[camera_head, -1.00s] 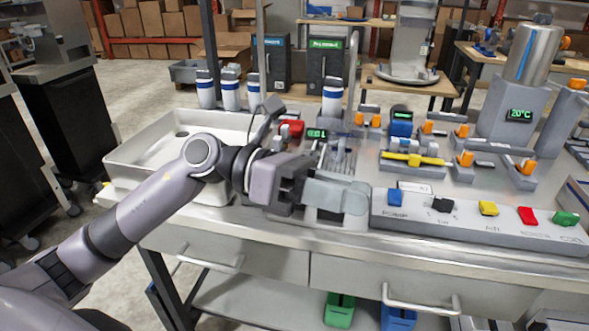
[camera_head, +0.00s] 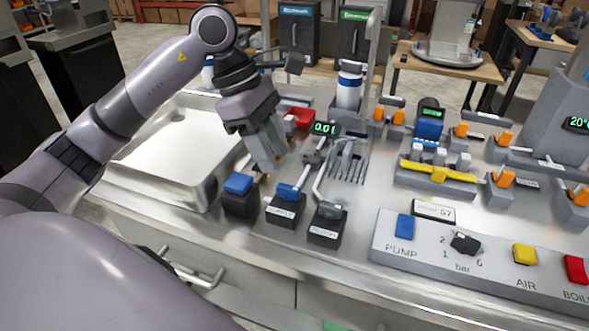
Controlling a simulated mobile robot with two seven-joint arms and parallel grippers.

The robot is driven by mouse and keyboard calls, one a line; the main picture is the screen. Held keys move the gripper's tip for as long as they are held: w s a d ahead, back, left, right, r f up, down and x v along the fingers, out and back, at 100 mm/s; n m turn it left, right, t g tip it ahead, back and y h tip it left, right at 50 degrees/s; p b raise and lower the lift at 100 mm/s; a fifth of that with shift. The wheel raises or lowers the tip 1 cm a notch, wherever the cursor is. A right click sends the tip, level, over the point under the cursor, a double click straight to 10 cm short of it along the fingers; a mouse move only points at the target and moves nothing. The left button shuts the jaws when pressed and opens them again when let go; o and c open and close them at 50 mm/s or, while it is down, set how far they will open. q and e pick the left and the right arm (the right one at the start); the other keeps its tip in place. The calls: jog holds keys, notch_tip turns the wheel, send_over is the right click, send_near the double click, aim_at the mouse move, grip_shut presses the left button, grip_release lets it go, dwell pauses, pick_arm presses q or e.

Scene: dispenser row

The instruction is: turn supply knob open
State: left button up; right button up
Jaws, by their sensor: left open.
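My left gripper (camera_head: 265,165) points down over the bench with open fingers, just behind and above the small black blocks at the front. A blue-topped knob (camera_head: 238,184) on a black block stands just left of and below the fingertips. Right of it, a block carries a blue lever handle (camera_head: 288,192), and another block carries a dark knob (camera_head: 330,210) with a curved metal pipe. The block labels are too small to read, so I cannot tell which is the supply knob. The fingers look empty. My right gripper is not in view.
A steel sink tray (camera_head: 180,150) lies left of the blocks. A control panel (camera_head: 480,262) with coloured switches is at the front right. A small display (camera_head: 325,128), a red container (camera_head: 300,118) and a white-blue bottle (camera_head: 348,88) stand behind. Orange-handled valves fill the right side.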

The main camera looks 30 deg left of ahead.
aim_at(288, 187)
pick_arm(q)
jog(key=x, duration=0.6)
jog(key=shift+s+d+f, duration=0.15)
jog(key=shift+d, duration=0.05)
grip_shut()
